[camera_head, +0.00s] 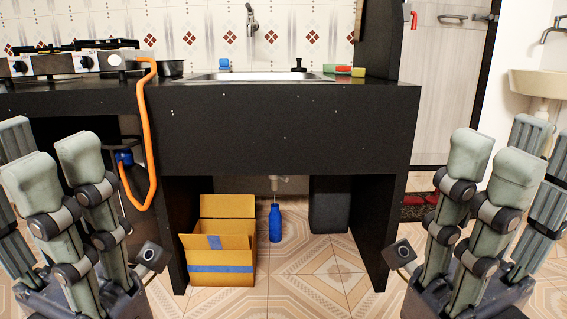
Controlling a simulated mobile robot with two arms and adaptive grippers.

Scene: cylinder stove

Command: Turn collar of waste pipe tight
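The waste pipe (279,184) shows as a small pale piece hanging under the sink, below the black counter front. Its collar is too small and shaded to make out. The metal sink (262,77) is set in the black counter above it. My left gripper (75,160) is in the left foreground with its fingers up and spread, holding nothing. My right gripper (490,165) is in the right foreground, fingers also up and apart, empty. Both grippers are far from the pipe and nearer to me.
Below the pipe stand an open cardboard box (222,245), a blue bottle (275,222) and a black bin (329,204). The black counter front (285,130) overhangs them, with side panels. An orange hose (146,130) hangs from the stove (60,65) at left. The tiled floor (310,275) in front is clear.

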